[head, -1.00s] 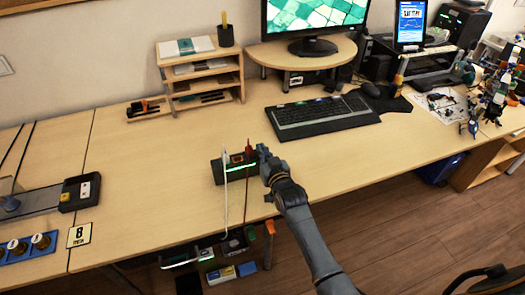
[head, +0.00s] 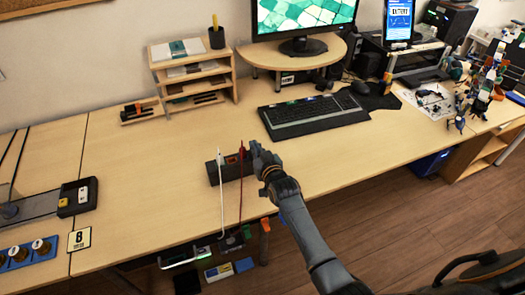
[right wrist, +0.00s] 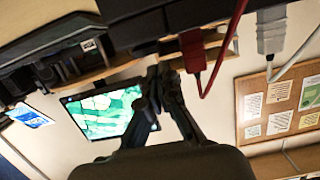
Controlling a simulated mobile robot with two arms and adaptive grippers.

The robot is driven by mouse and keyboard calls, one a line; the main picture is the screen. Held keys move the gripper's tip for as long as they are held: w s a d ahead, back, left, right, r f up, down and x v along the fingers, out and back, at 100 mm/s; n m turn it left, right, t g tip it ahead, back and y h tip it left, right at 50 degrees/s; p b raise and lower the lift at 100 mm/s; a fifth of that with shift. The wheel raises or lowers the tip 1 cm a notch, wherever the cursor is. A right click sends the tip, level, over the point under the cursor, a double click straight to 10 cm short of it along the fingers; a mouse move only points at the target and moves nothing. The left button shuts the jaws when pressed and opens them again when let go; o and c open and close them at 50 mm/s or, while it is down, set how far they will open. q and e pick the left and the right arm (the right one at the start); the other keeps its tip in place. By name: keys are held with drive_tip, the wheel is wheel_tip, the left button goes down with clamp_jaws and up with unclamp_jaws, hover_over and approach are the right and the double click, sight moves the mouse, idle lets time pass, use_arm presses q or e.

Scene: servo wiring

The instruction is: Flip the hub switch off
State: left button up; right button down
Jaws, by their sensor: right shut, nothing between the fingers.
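The hub (head: 231,172) is a dark box on the near part of the desk, with a white plug and cable (head: 221,190) and a red plug and cable (head: 241,165) in it. No green light shows on its front. My right gripper (head: 256,150) is at the hub's right end, shut and empty; whether it touches the hub I cannot tell. In the right wrist view the hub's dark underside (right wrist: 175,20) lies just above the closed fingers (right wrist: 160,72). The switch itself is hidden or too small to make out. My left gripper is not in view.
A keyboard (head: 312,116) and monitor (head: 300,14) stand behind on the desk. A wooden shelf (head: 195,78) is at the back left. A black box with buttons (head: 77,196) lies at the left. The desk (head: 140,180) between it and the hub is clear.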

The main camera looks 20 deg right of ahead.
drive_tip(key=r+p, duration=0.1)
drive_tip(key=r, duration=0.2)
drive_tip(key=shift+w+r, duration=0.1)
drive_tip(key=shift+w, duration=0.1)
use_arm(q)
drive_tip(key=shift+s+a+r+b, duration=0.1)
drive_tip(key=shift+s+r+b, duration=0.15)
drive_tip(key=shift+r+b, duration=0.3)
use_arm(e)
drive_tip(key=s+r, duration=0.2)
drive_tip(key=s, duration=0.7)
drive_tip(key=shift+s+r, duration=0.2)
drive_tip(key=shift+s, duration=0.15)
drive_tip(key=shift+d, duration=0.1)
